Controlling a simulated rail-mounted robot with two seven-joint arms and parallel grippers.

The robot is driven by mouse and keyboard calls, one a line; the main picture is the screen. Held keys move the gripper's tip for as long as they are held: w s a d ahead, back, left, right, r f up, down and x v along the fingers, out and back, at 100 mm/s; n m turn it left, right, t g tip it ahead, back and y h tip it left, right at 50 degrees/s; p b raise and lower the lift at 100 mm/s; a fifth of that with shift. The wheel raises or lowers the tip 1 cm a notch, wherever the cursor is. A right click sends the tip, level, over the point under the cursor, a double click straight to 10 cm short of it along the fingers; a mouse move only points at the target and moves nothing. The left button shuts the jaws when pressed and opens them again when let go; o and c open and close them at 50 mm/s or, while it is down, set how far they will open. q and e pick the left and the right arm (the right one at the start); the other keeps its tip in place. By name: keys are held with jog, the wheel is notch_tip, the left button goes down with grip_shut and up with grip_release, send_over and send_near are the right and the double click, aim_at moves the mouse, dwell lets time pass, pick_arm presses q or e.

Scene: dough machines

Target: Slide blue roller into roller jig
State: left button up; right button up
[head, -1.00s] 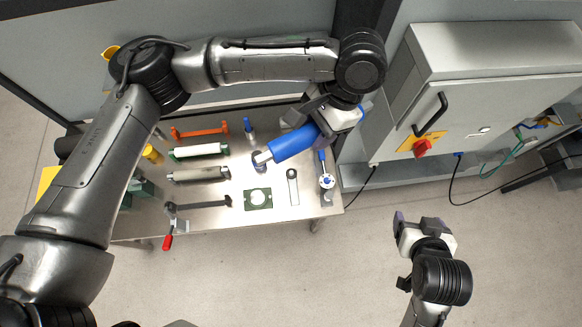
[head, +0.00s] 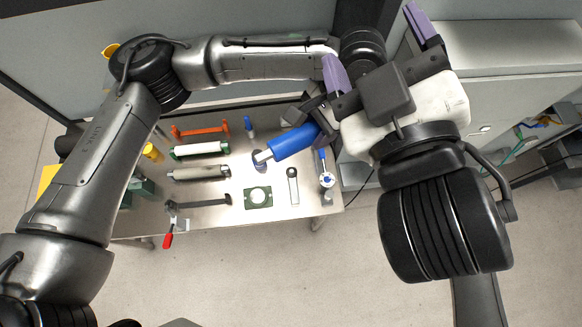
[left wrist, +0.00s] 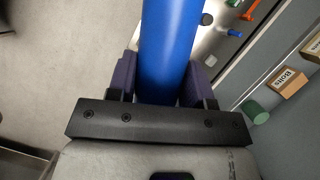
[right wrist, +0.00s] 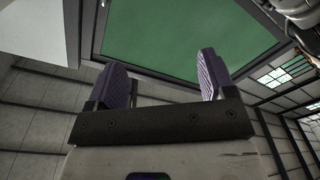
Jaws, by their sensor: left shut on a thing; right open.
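In the left wrist view the blue roller (left wrist: 170,40) runs between the two purple fingers. I cannot tell for sure which fixture is the roller jig. My right gripper (head: 379,52) is open and empty, raised close to the camera at the right.
On the metal table (head: 222,218) are an orange bracket (head: 200,130), a white roller (head: 198,149), a grey roller (head: 198,173), a red-handled clamp (head: 168,238), a green plate (head: 258,198) and a slotted plate (head: 293,186). A grey cabinet (head: 500,62) stands at the right.

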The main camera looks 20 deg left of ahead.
jog(key=s+a+r+n+g+y, duration=0.1)
jog(key=s+a+n+y, duration=0.1)
jog(key=s+a+n, duration=0.25)
jog(key=n+g+h, duration=0.5)
jog(key=n, duration=0.1)
send_near(290, 149)
jog(key=a+r, duration=0.4)
jog(key=a, duration=0.1)
notch_tip(290, 149, down, 3)
jog(key=d+n+h, duration=0.2)
jog(key=d, duration=0.1)
jog(key=shift+g+h, duration=0.4)
jog(key=x, duration=1.2)
jog(key=shift+w+r, duration=0.15)
jog(key=shift+w, duration=0.05)
jog(key=shift+c, duration=0.2)
